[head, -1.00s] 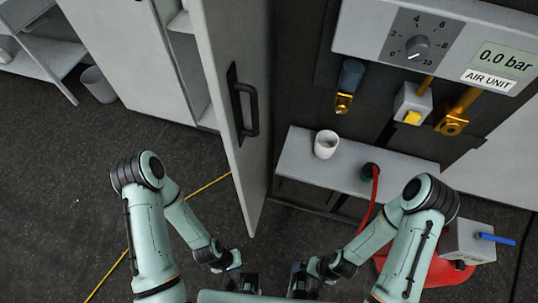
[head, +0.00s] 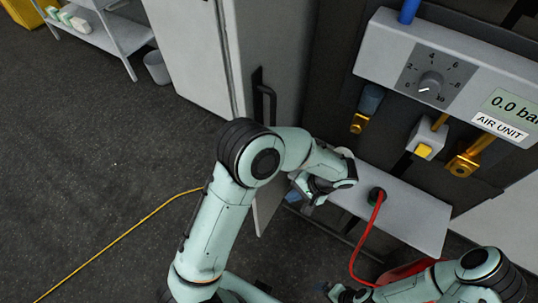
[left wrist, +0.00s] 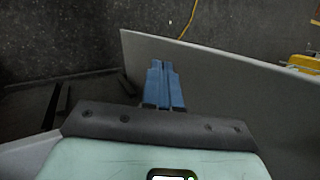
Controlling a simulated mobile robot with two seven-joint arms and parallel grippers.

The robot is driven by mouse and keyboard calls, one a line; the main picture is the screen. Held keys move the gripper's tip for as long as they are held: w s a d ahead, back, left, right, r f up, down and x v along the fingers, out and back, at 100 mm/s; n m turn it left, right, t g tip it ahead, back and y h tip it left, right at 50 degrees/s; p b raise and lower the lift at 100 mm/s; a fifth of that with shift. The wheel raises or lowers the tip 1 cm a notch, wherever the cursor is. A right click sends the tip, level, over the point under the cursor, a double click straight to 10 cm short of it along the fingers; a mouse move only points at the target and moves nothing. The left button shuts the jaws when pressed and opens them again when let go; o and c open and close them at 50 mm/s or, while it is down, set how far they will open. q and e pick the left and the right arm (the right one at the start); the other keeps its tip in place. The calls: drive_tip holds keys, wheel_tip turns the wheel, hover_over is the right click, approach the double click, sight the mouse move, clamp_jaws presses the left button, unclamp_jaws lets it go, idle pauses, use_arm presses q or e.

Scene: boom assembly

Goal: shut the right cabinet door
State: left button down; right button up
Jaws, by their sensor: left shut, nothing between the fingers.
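The right cabinet door (head: 285,45) is a tall grey panel that stands open, with a black bar handle (head: 265,100) on its face. My left arm hides much of its lower part. My left gripper (head: 297,197) is beside the handle-side face, low on the door. In the left wrist view its blue fingers (left wrist: 164,85) are shut together and empty. There the grey door panel (left wrist: 235,75) spreads to the right behind the fingers. I cannot tell whether they touch it. My right gripper (head: 337,294) is low at the bottom edge, and its jaws are unclear.
The cabinet's left door (head: 185,50) is at the upper left. A grey bench (head: 415,215) with a red hose (head: 368,240) stands right of the door, below the air unit (head: 455,75). A bin (head: 157,68) stands far left. The floor at left is open, with a yellow cable (head: 130,232).

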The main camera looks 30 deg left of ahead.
use_arm(q)
drive_tip(key=w+r+n+t+y, duration=0.2)
drive_tip(key=w+r+y, duration=0.2)
drive_tip(key=r, duration=0.9)
drive_tip(key=a+r+p+x, duration=0.1)
drive_tip(key=x, duration=1.2)
drive_tip(key=shift+w+a+r+p, duration=0.2)
drive_tip(key=shift+a+r+p, duration=0.1)
drive_tip(key=shift+r, duration=0.15)
use_arm(e)
drive_tip(key=shift+w+r, duration=1.2)
drive_tip(key=shift+s, duration=0.1)
